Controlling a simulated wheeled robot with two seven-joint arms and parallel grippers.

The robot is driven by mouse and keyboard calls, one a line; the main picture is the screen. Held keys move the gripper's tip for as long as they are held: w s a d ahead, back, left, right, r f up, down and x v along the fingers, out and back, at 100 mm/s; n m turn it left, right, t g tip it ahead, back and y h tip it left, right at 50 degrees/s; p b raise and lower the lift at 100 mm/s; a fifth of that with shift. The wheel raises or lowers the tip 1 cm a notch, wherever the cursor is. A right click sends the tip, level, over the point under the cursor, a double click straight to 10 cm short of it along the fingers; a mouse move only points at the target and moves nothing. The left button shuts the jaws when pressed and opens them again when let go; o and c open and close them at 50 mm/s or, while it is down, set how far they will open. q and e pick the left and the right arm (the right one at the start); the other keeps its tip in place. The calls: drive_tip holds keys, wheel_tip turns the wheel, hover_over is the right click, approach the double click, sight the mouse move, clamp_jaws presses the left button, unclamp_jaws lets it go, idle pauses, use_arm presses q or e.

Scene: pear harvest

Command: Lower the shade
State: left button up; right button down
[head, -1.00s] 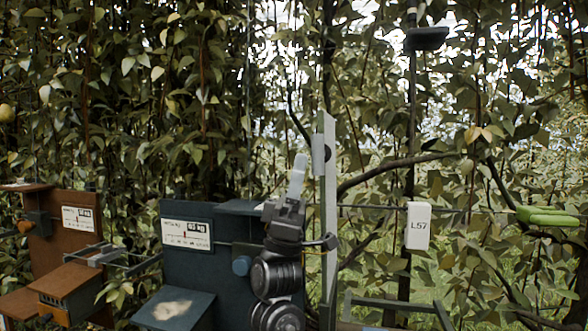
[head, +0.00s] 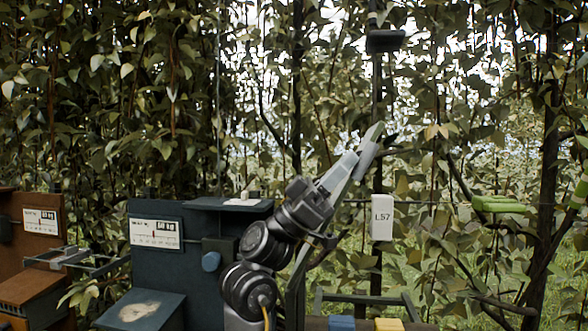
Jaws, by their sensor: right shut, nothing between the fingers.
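A long flat pale grey lever (head: 298,272) rises from the bottom middle and leans to the upper right. A grey sleeve-like grip (head: 367,158) sits near its top. My right gripper (head: 349,166) is shut and empty. Its pale fingers lie along the lever's upper part, close beside the grip; I cannot tell whether they touch it. The gripper and wrist hide the lever's middle. I cannot make out the shade itself. My left gripper is not in view.
A dark blue scale stand (head: 155,262) is left of my arm, a brown one (head: 38,255) farther left. A white L57 tag (head: 382,218) hangs on a wire to the right. A green object (head: 500,204) is at right. Leaves and branches fill the background.

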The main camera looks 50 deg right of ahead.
drive_tip(key=s+d+f+t+y+b, duration=0.3)
drive_tip(key=s+f, duration=0.4)
drive_tip(key=f, duration=0.4)
drive_tip(key=s+d+f+m+t+y+b, duration=0.1)
drive_tip(key=s+d+f+t+y+b, duration=0.2)
drive_tip(key=s+f+t, duration=0.4)
wheel_tip(320, 180, down, 4)
drive_tip(key=shift+d+f+y, duration=0.2)
drive_tip(key=shift+d+y, duration=0.6)
drive_tip(key=shift+d, duration=0.35)
drive_tip(key=shift+s, duration=0.1)
drive_tip(key=w+a+r, duration=0.6)
drive_tip(key=w, duration=0.1)
drive_tip(key=shift+w+r, duration=0.4)
